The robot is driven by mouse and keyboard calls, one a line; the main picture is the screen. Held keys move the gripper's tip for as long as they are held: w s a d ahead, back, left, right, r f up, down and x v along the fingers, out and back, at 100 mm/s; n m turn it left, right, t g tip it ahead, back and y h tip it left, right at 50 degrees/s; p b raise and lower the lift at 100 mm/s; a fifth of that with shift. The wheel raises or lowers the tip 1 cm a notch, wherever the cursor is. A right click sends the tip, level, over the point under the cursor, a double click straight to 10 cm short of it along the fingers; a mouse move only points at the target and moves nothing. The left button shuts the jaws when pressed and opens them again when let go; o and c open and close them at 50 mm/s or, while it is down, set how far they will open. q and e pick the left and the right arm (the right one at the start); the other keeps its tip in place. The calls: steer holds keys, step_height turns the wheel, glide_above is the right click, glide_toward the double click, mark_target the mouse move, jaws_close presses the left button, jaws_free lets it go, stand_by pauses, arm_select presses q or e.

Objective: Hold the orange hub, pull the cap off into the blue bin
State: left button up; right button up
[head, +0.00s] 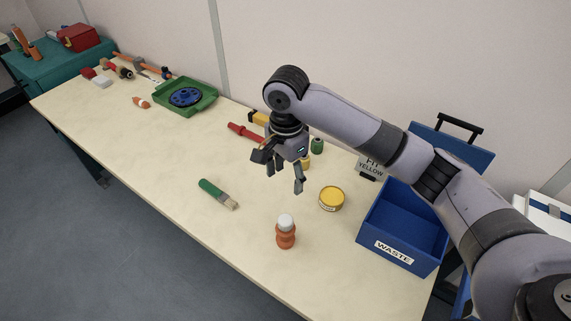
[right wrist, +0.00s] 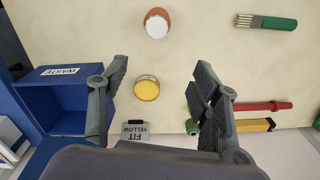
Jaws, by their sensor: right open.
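The orange hub (head: 285,238) stands upright near the table's front edge, with a white cap (head: 286,221) on top. The right wrist view shows the hub (right wrist: 157,11) and cap (right wrist: 157,28) from above, at the top of the picture. The blue bin (head: 425,263), labelled WASTE, is at the table's right end; it also shows in the right wrist view (right wrist: 62,98). It looks empty where I can see inside. My right gripper (head: 279,172) is open and empty above the table, behind and apart from the hub; its fingers (right wrist: 160,72) are spread. My left gripper is not in view.
A round yellow-topped piece (head: 331,199) lies between hub and bin, near a FIT YELLOW sign (head: 369,167). A green-handled brush (head: 217,193) lies left of the hub. A red tool (head: 245,132) lies behind the gripper. A green tray (head: 208,101) is farther left.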

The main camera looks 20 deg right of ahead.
glide_above(285, 220)
step_height(285, 220, down, 5)
step_height(285, 220, down, 7)
steer(key=shift+f+p, duration=0.1)
steer(key=shift+p, duration=0.5)
step_height(285, 220, down, 4)
steer(key=shift+d+r, duration=0.1)
steer(key=shift+f, duration=0.25)
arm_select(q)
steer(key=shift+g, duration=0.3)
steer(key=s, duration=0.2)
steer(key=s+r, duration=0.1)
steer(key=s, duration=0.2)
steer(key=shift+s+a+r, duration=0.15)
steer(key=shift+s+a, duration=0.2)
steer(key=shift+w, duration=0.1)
